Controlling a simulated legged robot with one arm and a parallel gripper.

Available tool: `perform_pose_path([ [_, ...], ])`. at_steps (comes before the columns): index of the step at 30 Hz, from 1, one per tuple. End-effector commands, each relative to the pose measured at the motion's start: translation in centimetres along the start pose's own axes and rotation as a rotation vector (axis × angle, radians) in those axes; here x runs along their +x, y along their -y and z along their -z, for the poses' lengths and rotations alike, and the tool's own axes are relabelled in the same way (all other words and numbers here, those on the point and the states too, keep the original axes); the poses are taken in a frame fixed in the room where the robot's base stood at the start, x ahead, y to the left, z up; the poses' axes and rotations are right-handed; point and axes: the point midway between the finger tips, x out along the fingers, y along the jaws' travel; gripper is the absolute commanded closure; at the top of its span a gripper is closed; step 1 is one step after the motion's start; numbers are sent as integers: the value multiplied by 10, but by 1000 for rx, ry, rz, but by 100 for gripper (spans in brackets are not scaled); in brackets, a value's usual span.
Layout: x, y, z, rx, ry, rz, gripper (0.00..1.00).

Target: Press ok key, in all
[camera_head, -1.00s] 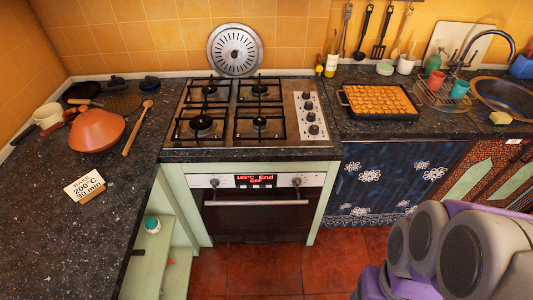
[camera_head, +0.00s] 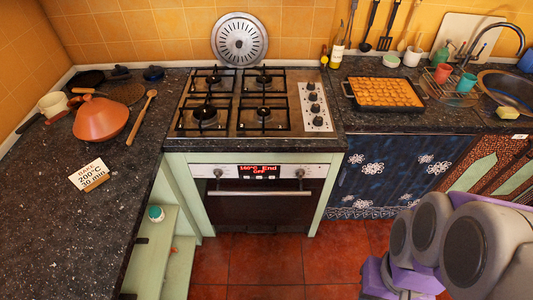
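The oven (camera_head: 264,215) is built in under the gas hob, with its door shut. Its control panel has a lit red display (camera_head: 258,170) that seems to read about 160°C, "End" and "OFF". A round knob sits on each side of the display, a left knob (camera_head: 218,173) and a right knob (camera_head: 300,173). Small keys (camera_head: 260,178) show just under the display, but their labels are too small to read, so I cannot tell which is the ok key. My folded arm fills the lower right; my gripper is not visible.
A card (camera_head: 89,175) reading "BAKE 200°C 30 min" stands on the left counter (camera_head: 60,230) near an orange tagine (camera_head: 100,118). A filled baking tray (camera_head: 385,94) is on the right counter. The red tiled floor (camera_head: 265,262) before the oven is clear.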

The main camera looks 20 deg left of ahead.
Motion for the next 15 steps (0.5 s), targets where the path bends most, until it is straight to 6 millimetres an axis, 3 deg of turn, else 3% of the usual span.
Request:
perform_pose_path([
  [9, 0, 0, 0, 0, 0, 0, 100],
  [15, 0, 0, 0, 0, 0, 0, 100],
])
